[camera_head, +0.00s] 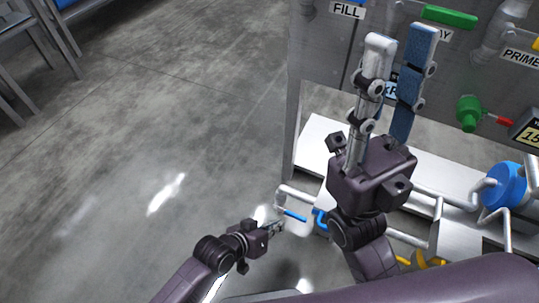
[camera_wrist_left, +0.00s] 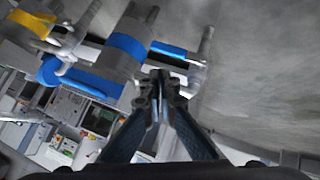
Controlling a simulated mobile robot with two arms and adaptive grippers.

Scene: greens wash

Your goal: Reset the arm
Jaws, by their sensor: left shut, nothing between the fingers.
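My left gripper (camera_head: 277,227) is low in the middle of the head view, over the grey floor beside the pipework. Its fingers are together and empty. In the left wrist view its fingertips (camera_wrist_left: 160,80) meet in front of blue and grey pipes. My right gripper (camera_head: 402,38) is large in the head view, pointing up the picture in front of the metal panel. Its two fingers stand apart, with a blue pad showing on one, and nothing shows between them.
The metal panel (camera_head: 328,75) carries labels, a green handle (camera_head: 450,16) and a green valve (camera_head: 468,112). A white shelf (camera_head: 315,145) and a blue pipe fitting (camera_head: 504,187) lie below. Open concrete floor (camera_head: 150,130) fills the left.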

